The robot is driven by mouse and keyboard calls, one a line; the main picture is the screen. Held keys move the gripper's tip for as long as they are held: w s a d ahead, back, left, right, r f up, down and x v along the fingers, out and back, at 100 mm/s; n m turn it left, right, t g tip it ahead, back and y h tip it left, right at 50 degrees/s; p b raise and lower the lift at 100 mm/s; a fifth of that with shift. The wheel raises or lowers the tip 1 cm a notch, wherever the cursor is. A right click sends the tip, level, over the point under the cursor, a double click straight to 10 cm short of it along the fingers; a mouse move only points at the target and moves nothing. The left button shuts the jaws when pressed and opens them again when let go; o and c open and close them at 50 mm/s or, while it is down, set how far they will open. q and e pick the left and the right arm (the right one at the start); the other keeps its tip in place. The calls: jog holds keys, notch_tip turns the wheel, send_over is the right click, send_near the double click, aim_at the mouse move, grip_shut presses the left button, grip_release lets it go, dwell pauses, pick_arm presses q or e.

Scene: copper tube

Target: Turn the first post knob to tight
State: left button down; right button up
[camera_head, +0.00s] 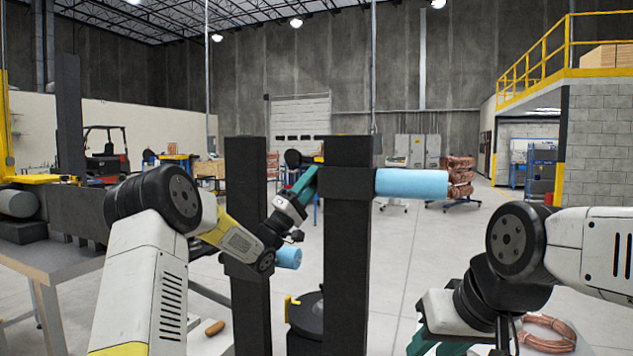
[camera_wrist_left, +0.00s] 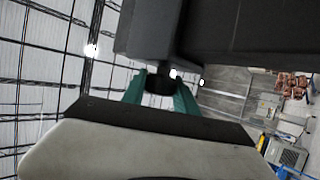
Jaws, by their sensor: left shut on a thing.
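Two dark upright posts stand in front of me in the head view, a left post (camera_head: 247,180) and a nearer right post (camera_head: 346,240). My left gripper (camera_head: 309,178) reaches up to the left side of the right post, its teal fingers close against it. In the left wrist view, my left gripper (camera_wrist_left: 160,92) is shut on a short black knob (camera_wrist_left: 160,80) under a dark block (camera_wrist_left: 160,35). The knob is not clearly visible in the head view, and its setting cannot be read. My right gripper (camera_head: 428,343) is at the bottom, partly cut off, its opening unclear.
A light blue cylinder (camera_head: 412,183) sticks out right from the right post. Another blue cylinder (camera_head: 289,257) shows between the posts. A black round part (camera_head: 308,312) sits low beside the right post. A metal table (camera_head: 50,262) stands at left; a copper coil (camera_head: 548,330) lies lower right.

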pick_arm(q)
jog(key=shift+r, duration=0.1)
jog(key=c, duration=0.9)
grip_release()
jog(key=shift+c, duration=0.2)
jog(key=v, duration=0.8)
jog(key=shift+w, duration=0.1)
